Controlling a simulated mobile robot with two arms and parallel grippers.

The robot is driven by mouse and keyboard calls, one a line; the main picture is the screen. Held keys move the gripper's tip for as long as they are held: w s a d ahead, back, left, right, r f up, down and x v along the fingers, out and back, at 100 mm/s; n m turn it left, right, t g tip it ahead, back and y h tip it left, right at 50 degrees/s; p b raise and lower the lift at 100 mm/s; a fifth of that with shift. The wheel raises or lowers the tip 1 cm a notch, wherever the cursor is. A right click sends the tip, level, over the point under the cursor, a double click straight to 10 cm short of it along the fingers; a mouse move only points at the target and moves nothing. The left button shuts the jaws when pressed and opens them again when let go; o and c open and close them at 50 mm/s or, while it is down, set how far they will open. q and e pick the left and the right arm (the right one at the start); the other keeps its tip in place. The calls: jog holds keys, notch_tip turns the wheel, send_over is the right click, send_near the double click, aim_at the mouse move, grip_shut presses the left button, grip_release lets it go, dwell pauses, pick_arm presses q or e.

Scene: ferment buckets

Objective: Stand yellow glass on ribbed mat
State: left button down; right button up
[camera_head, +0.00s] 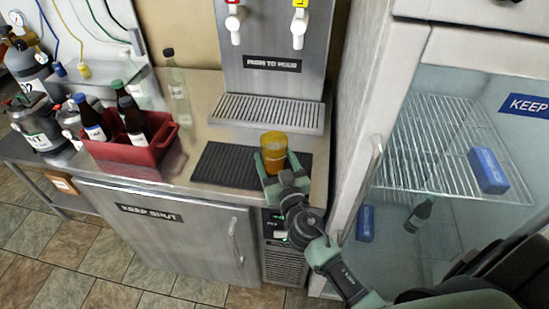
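The yellow glass (273,146) is upright, with its rim up, over the right part of the black ribbed mat (222,165). My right gripper (274,165) comes in from the lower right, with its fingers on both sides of the glass's lower part, and looks shut on it. The fingers hide the base of the glass. I cannot tell whether the base touches the mat or is slightly above it. The mat lies flat on the steel counter in front of the drip grate. My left gripper is not in view.
A red crate (134,158) with dark bottles stands left of the mat. A clear bottle (176,82) stands behind it. The tap tower (273,63) and drip grate (268,113) are behind the mat. A glass-door fridge (455,150) borders the counter on the right.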

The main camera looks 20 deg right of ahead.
jog(key=shift+o, duration=0.3)
jog(key=shift+r, duration=0.1)
jog(key=shift+r, duration=0.2)
jog(key=s+b, duration=0.1)
jog(key=s, duration=0.2)
jog(key=s+a+b, duration=0.1)
jog(key=s, duration=0.3)
jog(key=s+b, duration=0.1)
jog(key=s, duration=0.2)
jog(key=shift+s+a+f+b, duration=0.2)
jog(key=shift+s+f+b, duration=0.1)
jog(key=shift+s+b, duration=0.1)
jog(key=shift+s+r, duration=0.25)
jog(key=shift+s, duration=0.35)
